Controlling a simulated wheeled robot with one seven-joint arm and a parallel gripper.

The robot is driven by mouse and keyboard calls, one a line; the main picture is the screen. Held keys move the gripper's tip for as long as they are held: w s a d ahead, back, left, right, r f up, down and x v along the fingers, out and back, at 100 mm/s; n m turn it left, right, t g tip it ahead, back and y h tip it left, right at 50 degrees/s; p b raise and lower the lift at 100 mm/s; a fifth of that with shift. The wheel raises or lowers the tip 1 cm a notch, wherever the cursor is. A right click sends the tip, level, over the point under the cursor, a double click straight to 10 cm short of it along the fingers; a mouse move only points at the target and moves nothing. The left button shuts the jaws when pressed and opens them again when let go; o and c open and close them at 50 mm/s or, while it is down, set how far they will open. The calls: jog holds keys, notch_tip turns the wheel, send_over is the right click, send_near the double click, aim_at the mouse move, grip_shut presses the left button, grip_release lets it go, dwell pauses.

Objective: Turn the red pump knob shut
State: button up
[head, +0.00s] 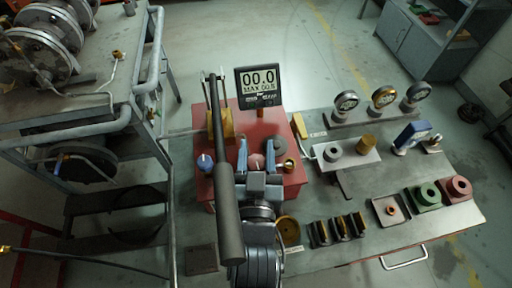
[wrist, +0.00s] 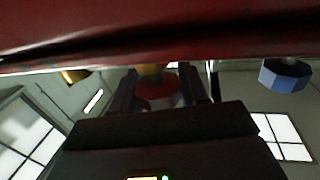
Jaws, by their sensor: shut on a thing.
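The red pump knob (head: 256,162) sits on the front of the red pump body (head: 262,126) in the middle of the head view. My gripper (head: 256,150) is shut on this knob, one finger on each side. In the wrist view the knob (wrist: 157,92) shows as a red disc between the two dark fingers of my gripper (wrist: 158,84), with a brass part behind it. The knob is partly hidden by the fingers and gripper body. A digital display (head: 259,85) above the pump reads 00.0, with MAX 00.5 below.
A long dark pump lever (head: 227,200) runs just left of my gripper. A blue knob (head: 205,162) is left and a brass knob (head: 289,165) right of the red one. The workbench (head: 360,205) holds gauges and fittings at right. A piped cart (head: 100,115) stands at left.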

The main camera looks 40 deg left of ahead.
jog(key=shift+m+t+h, duration=0.3)
jog(key=shift+h, duration=0.1)
dwell(0.6)
jog(key=o, duration=1)
jog(key=shift+b+v, duration=0.7)
jog(key=shift+v, duration=3.2)
jog(key=shift+d, duration=0.1)
